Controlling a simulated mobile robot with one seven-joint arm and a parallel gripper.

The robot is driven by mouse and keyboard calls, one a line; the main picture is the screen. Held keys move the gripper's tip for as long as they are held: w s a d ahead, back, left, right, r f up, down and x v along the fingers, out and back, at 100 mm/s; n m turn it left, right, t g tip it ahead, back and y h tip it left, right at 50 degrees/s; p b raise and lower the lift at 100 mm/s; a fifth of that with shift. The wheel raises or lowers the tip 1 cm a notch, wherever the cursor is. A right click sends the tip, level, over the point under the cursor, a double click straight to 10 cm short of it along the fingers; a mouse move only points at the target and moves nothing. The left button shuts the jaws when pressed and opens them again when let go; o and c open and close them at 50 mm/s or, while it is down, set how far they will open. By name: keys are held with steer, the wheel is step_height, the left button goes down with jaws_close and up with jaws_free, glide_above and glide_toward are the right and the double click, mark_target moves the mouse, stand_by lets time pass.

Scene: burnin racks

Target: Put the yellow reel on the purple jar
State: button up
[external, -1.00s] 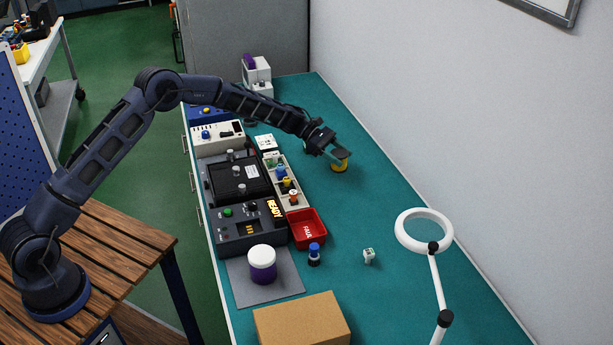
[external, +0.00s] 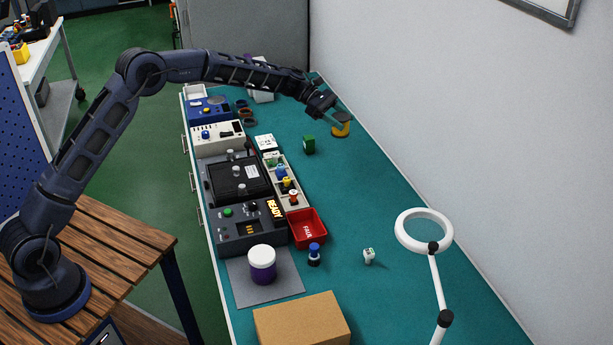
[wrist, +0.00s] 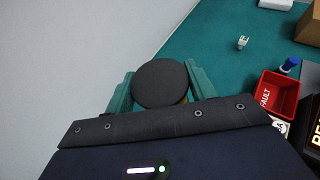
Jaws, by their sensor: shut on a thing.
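The yellow reel (external: 340,130) is in my gripper (external: 338,118), held above the teal bench near the wall. In the wrist view the reel's dark round top (wrist: 160,84) sits between the two teal fingers of my gripper (wrist: 160,88), and a sliver of yellow shows at its lower right. The purple jar (external: 263,270) has a white lid (external: 262,252) and stands upright on a grey mat (external: 284,288) at the near left of the bench, far from my gripper. Nothing is on its lid.
A red bin (external: 306,240), a blue-topped bottle (external: 314,256) and a small white part (external: 369,256) stand near the jar. A cardboard box (external: 300,322) and a ring lamp (external: 424,231) are in front. The bench's right side is mostly clear.

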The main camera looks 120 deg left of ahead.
steer(key=w+d+r+m+h, duration=0.1)
steer(key=d+r, duration=0.1)
steer(key=d, duration=0.5)
steer(key=w+d+r+m+g+h, duration=0.1)
steer(key=d+r+m+h, duration=0.1)
steer(key=d, duration=0.5)
steer(key=w+d+r+m+h, duration=0.1)
steer(key=d+r, duration=0.2)
steer(key=d, duration=0.5)
step_height(320, 180, up, 2)
steer(key=m+g+h, duration=0.3)
steer(key=m+h, duration=0.1)
glide_above(262, 253)
step_height(262, 253, down, 19)
steer(key=shift+d+f, duration=0.1)
steer(key=shift+f, duration=0.1)
steer(key=shift+f, duration=0.15)
steer(key=o, duration=1.2)
steer(key=shift+r, duration=0.2)
steer(key=v, duration=1.2)
steer(key=shift+f, duration=0.15)
